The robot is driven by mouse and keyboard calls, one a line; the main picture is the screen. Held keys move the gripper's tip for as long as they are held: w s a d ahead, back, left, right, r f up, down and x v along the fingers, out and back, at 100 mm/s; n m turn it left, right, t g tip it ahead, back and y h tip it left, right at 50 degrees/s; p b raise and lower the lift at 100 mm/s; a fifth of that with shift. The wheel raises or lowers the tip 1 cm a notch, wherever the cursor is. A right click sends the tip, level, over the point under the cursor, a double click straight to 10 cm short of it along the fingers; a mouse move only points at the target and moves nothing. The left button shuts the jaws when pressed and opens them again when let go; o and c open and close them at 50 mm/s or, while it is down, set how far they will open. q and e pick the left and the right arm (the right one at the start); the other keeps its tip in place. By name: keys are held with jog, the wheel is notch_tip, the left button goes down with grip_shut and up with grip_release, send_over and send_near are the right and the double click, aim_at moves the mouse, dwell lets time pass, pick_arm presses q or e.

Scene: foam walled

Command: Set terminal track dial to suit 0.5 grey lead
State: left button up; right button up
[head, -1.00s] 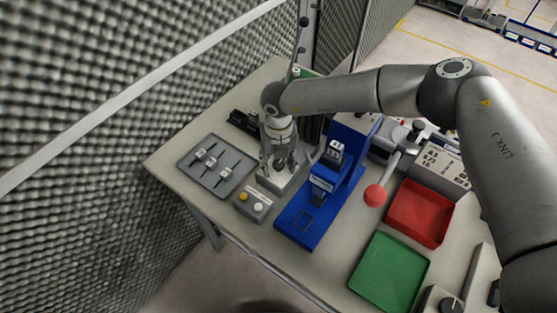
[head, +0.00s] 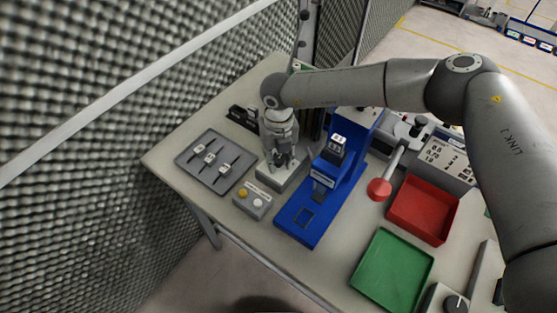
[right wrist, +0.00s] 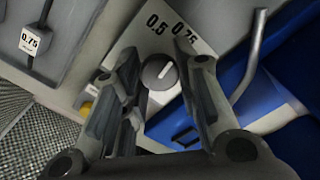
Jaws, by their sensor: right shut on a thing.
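The track dial (right wrist: 159,72) is a round grey knob with a white pointer line on a light grey box. The box also shows in the head view (head: 290,181), beside the blue press. The printed labels 0.5 (right wrist: 157,24) and 0.75 (right wrist: 184,33) stand above the knob in the right wrist view. The pointer slants up and right, toward the 0.75 side. My right gripper (head: 281,163) reaches down over the box. In the right wrist view its fingers (right wrist: 160,85) stand either side of the knob, shut on it. My left gripper is not in view.
A slider panel (head: 215,161) and a two-button box (head: 253,199) lie left of the dial box. The blue press (head: 307,220) stands close on its right. A red-knobbed lever (head: 379,189), red tray (head: 424,232) and green tray (head: 381,285) are farther right.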

aim_at(279, 159)
jog(key=n+b, duration=0.1)
jog(key=b, duration=0.1)
jog(key=n+b, duration=0.3)
jog(key=b, duration=0.1)
jog(key=shift+f+n, duration=0.25)
jog(key=shift+n, duration=0.15)
jog(key=shift+r+n+b, duration=0.2)
jog(key=shift+n+b, duration=1.05)
jog(key=shift+n, duration=0.05)
jog(key=shift+r, duration=0.1)
jog(key=o, duration=1)
notch_tip(279, 159, up, 12)
